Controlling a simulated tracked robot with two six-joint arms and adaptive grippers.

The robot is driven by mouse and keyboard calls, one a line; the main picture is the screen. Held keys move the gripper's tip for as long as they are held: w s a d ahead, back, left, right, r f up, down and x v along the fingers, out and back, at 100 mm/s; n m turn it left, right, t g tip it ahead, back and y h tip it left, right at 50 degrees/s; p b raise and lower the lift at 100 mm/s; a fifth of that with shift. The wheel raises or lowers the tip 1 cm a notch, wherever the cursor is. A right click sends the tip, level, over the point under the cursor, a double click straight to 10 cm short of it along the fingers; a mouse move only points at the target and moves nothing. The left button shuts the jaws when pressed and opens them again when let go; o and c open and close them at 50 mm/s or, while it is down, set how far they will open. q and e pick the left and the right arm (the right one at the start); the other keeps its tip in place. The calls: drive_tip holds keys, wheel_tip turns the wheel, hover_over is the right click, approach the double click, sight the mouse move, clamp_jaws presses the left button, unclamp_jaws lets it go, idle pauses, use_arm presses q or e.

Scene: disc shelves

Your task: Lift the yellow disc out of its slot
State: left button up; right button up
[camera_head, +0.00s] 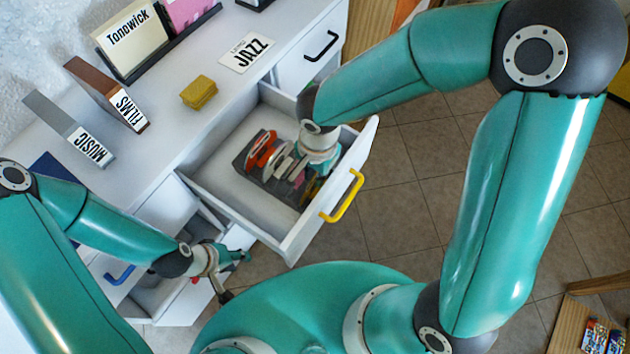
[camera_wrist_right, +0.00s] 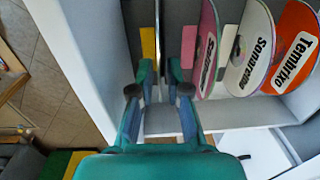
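In the head view a bit of yellow (camera_head: 312,188) shows beside my right gripper (camera_head: 318,160), which reaches down into the open drawer. In the right wrist view my right gripper (camera_wrist_right: 160,66) has its fingers apart, one on each side of the disc's edge. I cannot see contact.
A pink disc (camera_wrist_right: 207,45), a white disc (camera_wrist_right: 250,48) and an orange disc (camera_wrist_right: 296,50) stand in the dark rack (camera_head: 285,188). The drawer's yellow handle (camera_head: 342,196) faces the tiled floor. A yellow block (camera_head: 198,93) and label stands sit on the cabinet top.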

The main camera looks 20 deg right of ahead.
drive_tip(key=shift+f, duration=0.15)
clamp_jaws()
